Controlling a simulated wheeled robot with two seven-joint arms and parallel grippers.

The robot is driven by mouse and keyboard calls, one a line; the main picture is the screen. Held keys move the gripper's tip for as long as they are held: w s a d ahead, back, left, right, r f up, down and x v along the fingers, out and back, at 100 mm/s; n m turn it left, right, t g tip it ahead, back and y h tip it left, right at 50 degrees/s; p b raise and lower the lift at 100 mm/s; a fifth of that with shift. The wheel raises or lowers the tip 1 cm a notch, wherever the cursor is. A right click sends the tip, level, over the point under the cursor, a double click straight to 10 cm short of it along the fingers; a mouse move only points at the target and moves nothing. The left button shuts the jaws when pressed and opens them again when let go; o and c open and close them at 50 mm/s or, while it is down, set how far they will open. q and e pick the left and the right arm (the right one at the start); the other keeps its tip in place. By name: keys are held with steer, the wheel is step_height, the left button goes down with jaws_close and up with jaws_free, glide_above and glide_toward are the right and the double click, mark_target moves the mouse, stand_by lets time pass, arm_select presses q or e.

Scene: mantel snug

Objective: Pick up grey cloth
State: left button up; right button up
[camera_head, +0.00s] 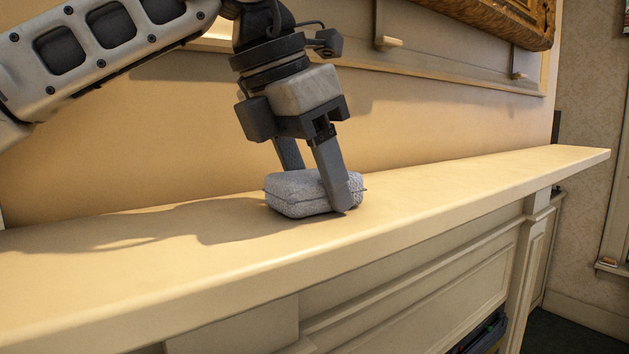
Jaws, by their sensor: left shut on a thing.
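The grey cloth (296,194) is a small, padded, rough-textured block lying on the cream mantel shelf (440,187), near the middle of the view. My left gripper (318,190) reaches down from above with one finger on the near side of the cloth and the other behind it. It is shut on the cloth. The far fingertip is hidden behind the cloth. The cloth appears to be still at the shelf surface. My right gripper is not in the view.
The shelf is bare on both sides of the cloth, with its front edge (420,219) close by. A wall rises behind it, with a gilt frame (510,18) at the upper right. A panelled front lies below the shelf.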

mark_target(315, 172)
arm_select(q)
step_height(315, 172, up, 3)
steer(key=shift+r, duration=0.15)
steer(key=s+r, duration=0.1)
steer(key=r, duration=0.1)
steer(key=s+a+r, duration=0.2)
steer(key=s+r, duration=0.1)
steer(key=shift+a+r, duration=0.2)
steer(key=shift+r, duration=0.1)
steer(key=s+a+r+b, duration=0.1)
steer(key=s+a+r, duration=0.3)
steer(key=s, duration=0.4)
steer(key=shift+a+r, duration=0.15)
steer(key=shift+a, duration=0.3)
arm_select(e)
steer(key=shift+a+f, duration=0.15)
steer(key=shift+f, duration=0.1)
